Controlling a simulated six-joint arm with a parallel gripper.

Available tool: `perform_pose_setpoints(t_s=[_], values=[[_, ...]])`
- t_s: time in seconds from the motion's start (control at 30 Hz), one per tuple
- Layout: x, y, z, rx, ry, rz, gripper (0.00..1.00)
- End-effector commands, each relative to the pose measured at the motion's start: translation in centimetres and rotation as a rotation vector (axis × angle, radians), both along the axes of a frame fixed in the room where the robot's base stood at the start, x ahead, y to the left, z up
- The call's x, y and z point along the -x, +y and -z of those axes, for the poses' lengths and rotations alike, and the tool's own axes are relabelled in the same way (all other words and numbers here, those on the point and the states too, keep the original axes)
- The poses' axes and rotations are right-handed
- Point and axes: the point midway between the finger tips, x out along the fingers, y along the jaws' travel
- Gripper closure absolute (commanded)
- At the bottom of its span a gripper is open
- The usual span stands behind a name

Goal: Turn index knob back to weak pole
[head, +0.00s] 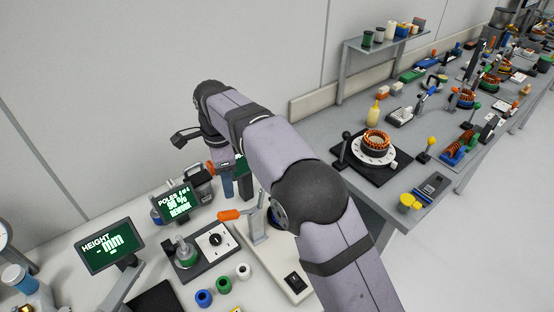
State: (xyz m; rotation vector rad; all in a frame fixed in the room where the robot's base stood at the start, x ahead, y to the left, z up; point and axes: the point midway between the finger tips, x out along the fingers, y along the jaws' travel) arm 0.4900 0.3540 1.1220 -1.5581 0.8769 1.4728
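A black knob (215,239) sits on a white dial plate on the near bench; it looks like the index knob, and its pointer direction is too small to read. Beside it on the left is a dark fixture (186,255) with a grey-green part standing on it. A green display (175,204) behind them reads POLES, 90% and REWORK; its small pole figures are hard to read. My gripper (228,182) is behind the knob, toward the wall, pointing down and apart from the knob. My arm and nearby objects partly hide it, so its fingers are unclear.
An orange-handled lever press (257,228) stands right of the knob. Blue, green and white spools (224,285) lie in front. A HEIGHT display (110,246) stands at left. A second bench (405,155) with a copper-wound stator (376,141) is beyond my arm.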

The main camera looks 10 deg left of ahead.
Motion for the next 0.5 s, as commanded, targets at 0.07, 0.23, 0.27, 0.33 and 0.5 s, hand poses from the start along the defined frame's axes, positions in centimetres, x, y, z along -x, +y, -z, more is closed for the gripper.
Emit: perform_pose_setpoints(t_s=[0.07,0.23,0.27,0.33,0.5], values=[[-0.5,-1.0,-1.3,0.002,-0.009,-0.036,0.52],[-1.3,-3.4,-2.8,0.01,-0.024,-0.127,0.52],[-1.4,-3.9,-2.9,0.012,-0.025,-0.144,0.52],[-1.6,-5.1,-3.2,0.017,-0.028,-0.182,0.52],[-1.9,-8.0,-3.8,0.029,-0.036,-0.273,0.52]])
